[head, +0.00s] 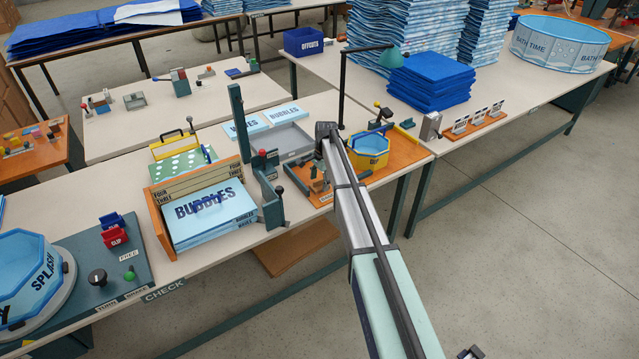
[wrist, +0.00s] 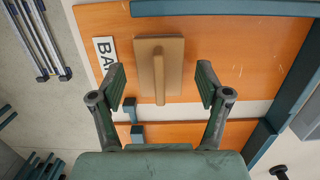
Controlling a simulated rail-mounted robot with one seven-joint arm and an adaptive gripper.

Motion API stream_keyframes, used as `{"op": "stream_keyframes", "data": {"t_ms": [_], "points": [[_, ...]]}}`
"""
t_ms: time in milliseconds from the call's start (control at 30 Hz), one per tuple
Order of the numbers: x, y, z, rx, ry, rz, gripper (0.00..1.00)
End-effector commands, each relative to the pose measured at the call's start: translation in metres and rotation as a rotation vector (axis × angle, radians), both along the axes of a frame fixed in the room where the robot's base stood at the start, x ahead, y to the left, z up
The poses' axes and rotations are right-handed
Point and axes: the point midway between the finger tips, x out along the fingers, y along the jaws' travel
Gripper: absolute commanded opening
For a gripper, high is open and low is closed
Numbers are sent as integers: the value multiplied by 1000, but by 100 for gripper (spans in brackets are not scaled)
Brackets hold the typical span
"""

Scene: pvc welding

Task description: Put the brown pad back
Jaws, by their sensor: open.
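The brown pad (wrist: 146,70) is a flat rectangle with a raised grip bar, seen from above in the wrist view. It lies over an orange board (wrist: 225,60), beside a white label reading "BA", partly cut off from sight. My gripper (wrist: 161,80) is open and empty, with one finger on each side of the pad and a visible gap to both. I cannot tell how high the fingers are above it. In the head view my arm hides the gripper, and the pad cannot be told apart clearly there.
Teal bars (wrist: 235,8) frame the board at the back and right in the wrist view. In the head view, a small yellow-and-blue tub (head: 370,152) stands right of my arm, and a "BUBBLES" sheet stack (head: 212,215) sits in a wooden rack to the left.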

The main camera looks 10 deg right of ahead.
Motion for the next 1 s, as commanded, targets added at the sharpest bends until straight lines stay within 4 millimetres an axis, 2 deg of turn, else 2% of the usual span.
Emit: {"op": "stream_keyframes", "data": {"t_ms": [167, 400, 600, 800, 1000], "points": [[2, -3, 24, 0, -3, 0, 76], [4, -9, 70, -1, -3, -1, 76], [6, -12, 100, -1, -1, 0, 76], [6, -13, 113, 0, -1, 0, 76], [6, -13, 114, 0, 0, 0, 76]]}}
